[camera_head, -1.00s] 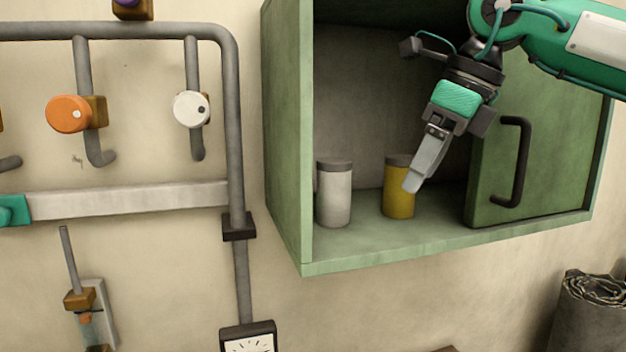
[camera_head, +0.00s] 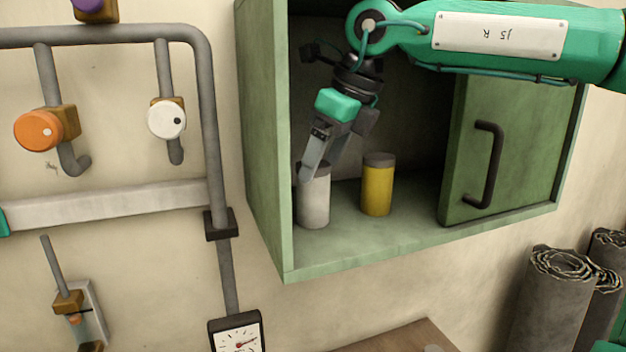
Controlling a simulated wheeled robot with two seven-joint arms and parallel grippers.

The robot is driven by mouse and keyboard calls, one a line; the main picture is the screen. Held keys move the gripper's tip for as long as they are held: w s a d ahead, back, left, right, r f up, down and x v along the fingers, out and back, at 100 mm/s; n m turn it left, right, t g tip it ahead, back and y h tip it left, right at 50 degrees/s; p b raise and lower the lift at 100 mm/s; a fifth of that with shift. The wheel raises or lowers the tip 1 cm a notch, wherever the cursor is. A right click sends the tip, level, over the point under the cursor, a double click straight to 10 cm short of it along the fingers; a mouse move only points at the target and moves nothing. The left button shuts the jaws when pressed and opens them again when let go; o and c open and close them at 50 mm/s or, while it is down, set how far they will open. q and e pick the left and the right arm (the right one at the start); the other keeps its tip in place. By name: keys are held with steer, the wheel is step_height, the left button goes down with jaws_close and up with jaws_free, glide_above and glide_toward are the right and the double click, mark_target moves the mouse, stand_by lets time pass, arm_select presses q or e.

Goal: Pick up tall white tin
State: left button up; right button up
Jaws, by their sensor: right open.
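The tall white tin (camera_head: 314,205) stands upright on the floor of the green wall cabinet, near its left wall. Its grey lid is partly hidden behind my right gripper's fingers. My right gripper (camera_head: 307,176) is open and points down at the top of the tin from above. The picture does not show clearly whether the fingers touch the tin. My left gripper is not seen; a small teal piece (camera_head: 3,221) shows at the left edge, and I cannot tell what it is.
A yellow tin (camera_head: 377,188) with a grey lid stands right of the white one. The cabinet's left wall (camera_head: 262,140) is close by. A sliding green door with a black handle (camera_head: 487,165) covers the right side. Pipes with valves and a gauge (camera_head: 237,335) are at left, sheet rolls (camera_head: 550,300) at lower right.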

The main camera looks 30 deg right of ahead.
mark_target(313, 194)
steer(key=shift+w+a, duration=0.25)
steer(key=shift+w, duration=0.1)
steer(key=shift+w+f+p, duration=0.15)
steer(key=shift+f+p, duration=0.2)
steer(key=shift+p, duration=0.05)
steer(key=p+x, duration=0.1)
steer(key=x, duration=0.2)
steer(key=shift+f+p, duration=0.2)
steer(key=shift+p, duration=0.2)
steer(key=shift+w+a+f, duration=0.1)
steer(key=shift+w+f, duration=0.15)
steer(key=shift+f, duration=0.2)
steer(key=shift+s, duration=0.1)
steer(key=c, duration=0.4)
arm_select(q)
steer(key=r, duration=0.1)
steer(key=s+r, duration=0.1)
steer(key=r, duration=0.1)
steer(key=shift+d, duration=0.1)
arm_select(e)
steer(key=c, duration=0.9)
steer(key=shift+o, duration=0.2)
steer(key=shift+r, duration=0.1)
